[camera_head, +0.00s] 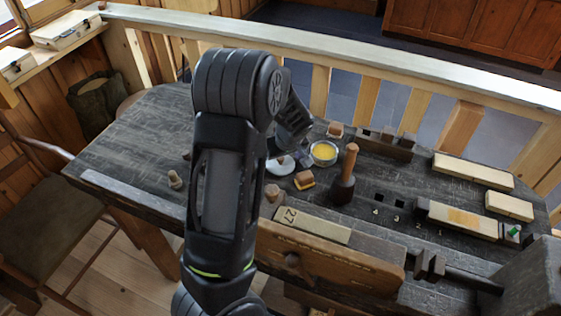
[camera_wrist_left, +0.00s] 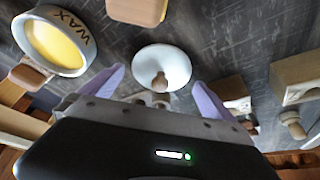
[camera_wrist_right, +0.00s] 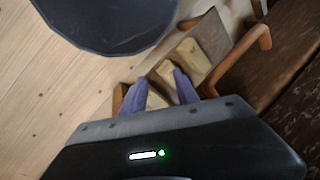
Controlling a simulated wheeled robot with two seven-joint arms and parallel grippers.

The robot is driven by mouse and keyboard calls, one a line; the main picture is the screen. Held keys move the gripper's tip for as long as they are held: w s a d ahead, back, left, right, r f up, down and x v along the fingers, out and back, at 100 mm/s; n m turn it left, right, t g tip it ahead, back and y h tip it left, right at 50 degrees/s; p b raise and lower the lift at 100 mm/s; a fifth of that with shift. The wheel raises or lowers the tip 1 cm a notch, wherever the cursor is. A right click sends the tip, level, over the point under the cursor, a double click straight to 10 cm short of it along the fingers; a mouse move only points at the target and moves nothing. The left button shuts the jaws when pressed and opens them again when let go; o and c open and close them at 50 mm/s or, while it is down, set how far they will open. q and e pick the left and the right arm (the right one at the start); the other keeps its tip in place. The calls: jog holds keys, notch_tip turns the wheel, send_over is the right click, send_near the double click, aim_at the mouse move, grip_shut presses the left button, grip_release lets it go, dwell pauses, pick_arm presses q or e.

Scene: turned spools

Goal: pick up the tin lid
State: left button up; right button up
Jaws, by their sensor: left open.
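The tin lid is a pale round disc with a wooden knob. In the left wrist view the tin lid (camera_wrist_left: 176,62) lies straight ahead on the dark bench. In the head view the tin lid (camera_head: 281,167) is partly hidden behind my left arm. My left gripper (camera_wrist_left: 158,78) is open, with one finger to each side of the lid's knob in that view and nothing held. My right gripper (camera_wrist_right: 171,70) is away from the bench, narrowly open and empty.
An open tin of yellow wax (camera_head: 323,153) stands right of the lid. A wooden block (camera_head: 304,180) and an upright wooden-handled mallet (camera_head: 345,180) are close by. Boxes (camera_head: 472,171) lie at the right. The bench's left part is mostly clear.

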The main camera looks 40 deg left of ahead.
pick_arm(q)
jog(key=shift+c, duration=0.6)
jog(key=c, duration=1.2)
